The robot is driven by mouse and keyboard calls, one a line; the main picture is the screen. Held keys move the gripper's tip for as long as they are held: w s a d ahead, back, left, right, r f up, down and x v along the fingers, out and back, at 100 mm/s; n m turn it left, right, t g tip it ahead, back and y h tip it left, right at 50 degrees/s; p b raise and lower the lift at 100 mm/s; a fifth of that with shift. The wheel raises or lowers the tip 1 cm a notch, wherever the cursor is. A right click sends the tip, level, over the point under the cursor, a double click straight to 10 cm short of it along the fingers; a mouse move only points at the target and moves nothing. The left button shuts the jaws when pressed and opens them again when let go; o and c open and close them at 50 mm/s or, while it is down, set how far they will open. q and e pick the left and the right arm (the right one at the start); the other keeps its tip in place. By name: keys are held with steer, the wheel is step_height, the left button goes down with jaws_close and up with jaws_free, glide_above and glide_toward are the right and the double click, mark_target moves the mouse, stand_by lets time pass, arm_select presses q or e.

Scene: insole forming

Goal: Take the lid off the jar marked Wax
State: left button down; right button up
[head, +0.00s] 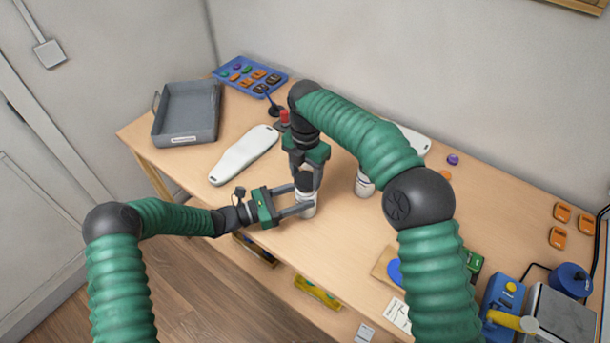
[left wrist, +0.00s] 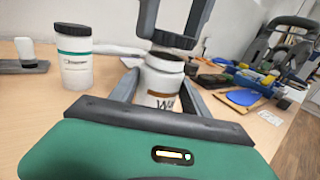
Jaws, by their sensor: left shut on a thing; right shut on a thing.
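The white jar (left wrist: 160,85) stands on the bench with a brown label, partly hidden, reading "WA". In the head view the jar (head: 308,207) is between the fingers of my left gripper (head: 303,198), which is shut on it from the side. My right gripper (head: 306,172) points down from above and is shut on the dark lid (left wrist: 168,40). The lid also shows in the head view (head: 304,183). In the left wrist view the lid is just above the jar, apart from it, and the jar's open neck shows below.
A second white jar (left wrist: 75,58) with a teal band stands nearby, also in the head view (head: 363,186). A white insole-shaped piece (head: 243,155), a grey tray (head: 186,137) and a blue tool board (head: 240,78) lie left and behind.

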mark_target(306, 179)
arm_select(q)
steer(key=shift+f, duration=0.1)
arm_select(e)
steer(key=shift+r, duration=2)
arm_select(q)
steer(key=shift+c, duration=2.2)
jaws_free()
steer(key=shift+w, duration=0.1)
steer(key=shift+a, duration=0.1)
